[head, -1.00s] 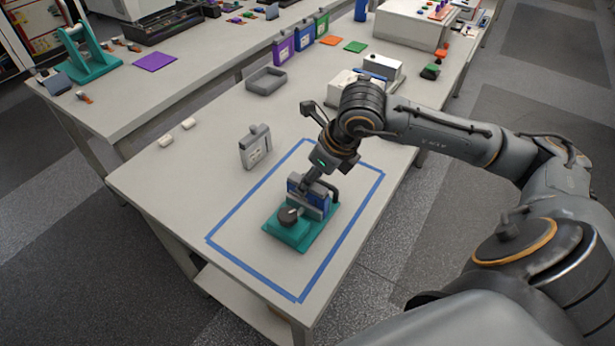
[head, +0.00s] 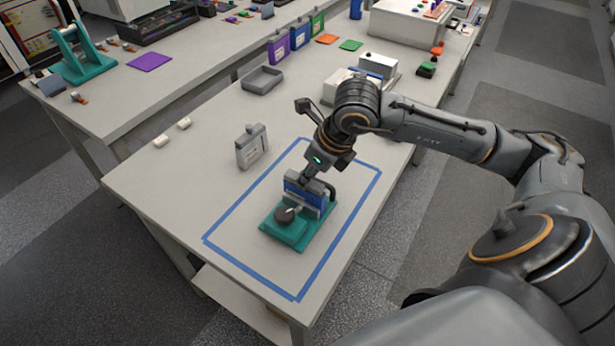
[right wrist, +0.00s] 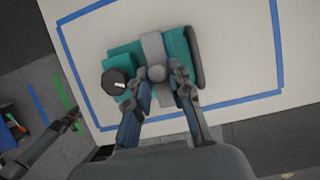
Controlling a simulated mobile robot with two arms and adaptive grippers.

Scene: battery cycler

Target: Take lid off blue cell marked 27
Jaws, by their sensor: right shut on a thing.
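A blue cell (head: 318,202) stands upright in a teal fixture (head: 285,235) with a dark round knob on its front. Its number is too small to read. A grey lid (head: 291,183) is at the top of the cell; in the right wrist view it is a grey bar (right wrist: 153,46) with a round knob (right wrist: 157,73). My right gripper (head: 305,180) comes down from above, and its fingers (right wrist: 160,75) are shut on the lid's knob. Whether the lid is seated or slightly raised I cannot tell.
Blue tape (head: 245,272) outlines the area around the fixture. A grey cell (head: 251,150) stands just outside it, left. An empty grey tray (head: 262,80) and purple, blue and green cells (head: 297,34) stand farther back. The table's near left part is clear.

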